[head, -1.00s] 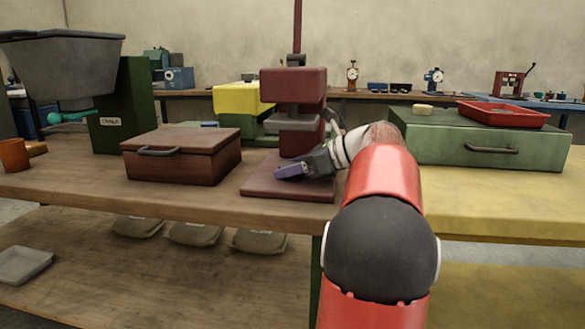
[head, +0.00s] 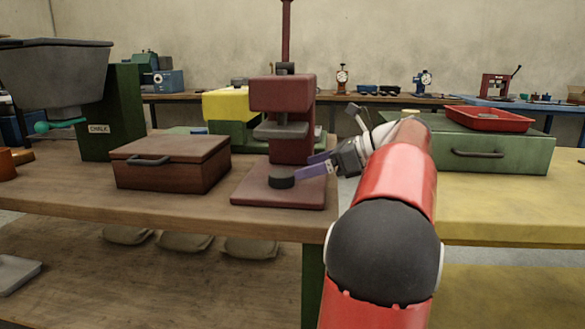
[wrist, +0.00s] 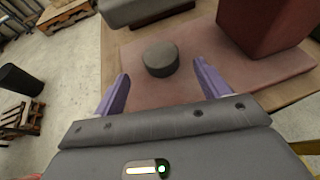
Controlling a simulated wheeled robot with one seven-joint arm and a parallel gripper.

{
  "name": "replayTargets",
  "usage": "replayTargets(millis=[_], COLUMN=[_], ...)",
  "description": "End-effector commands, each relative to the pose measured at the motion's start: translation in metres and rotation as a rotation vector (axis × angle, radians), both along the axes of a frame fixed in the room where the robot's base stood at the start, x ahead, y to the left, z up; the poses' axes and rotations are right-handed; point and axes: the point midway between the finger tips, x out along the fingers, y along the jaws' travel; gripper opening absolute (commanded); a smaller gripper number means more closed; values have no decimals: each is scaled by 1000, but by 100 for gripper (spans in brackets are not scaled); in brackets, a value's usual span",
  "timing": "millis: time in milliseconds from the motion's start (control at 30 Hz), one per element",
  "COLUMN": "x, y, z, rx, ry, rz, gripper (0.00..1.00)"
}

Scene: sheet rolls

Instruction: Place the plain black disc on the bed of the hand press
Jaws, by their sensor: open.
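The plain black disc (head: 281,181) lies flat on the dark red bed (head: 243,194) of the hand press (head: 292,92), in front of its column and apart from the raised plate above. In the wrist view the disc (wrist: 160,59) sits on the reddish bed (wrist: 200,92), ahead of my fingertips. My gripper (head: 317,166) is open and empty, to the right of the disc. Its two purple fingers (wrist: 161,80) are spread in the wrist view, with a gap between them and the disc.
A brown wooden box (head: 172,162) stands left of the press. A green drawer case (head: 490,150) with a red tray (head: 487,119) stands to the right. A grey hopper machine (head: 55,75) is at far left. Bare bench shows in front of the box.

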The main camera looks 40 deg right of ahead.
Motion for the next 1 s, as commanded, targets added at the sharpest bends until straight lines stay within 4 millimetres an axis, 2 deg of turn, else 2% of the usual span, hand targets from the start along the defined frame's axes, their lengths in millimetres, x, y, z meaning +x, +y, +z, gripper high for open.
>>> replayTargets(millis=[100,300,1000], x=[-17,-31,-32], y=[-10,-18,-18], z=[10,16,15], rx=[-1,0,0], ry=[-1,-1,-1], rz=[-3,0,0], gripper=[75,75,75])
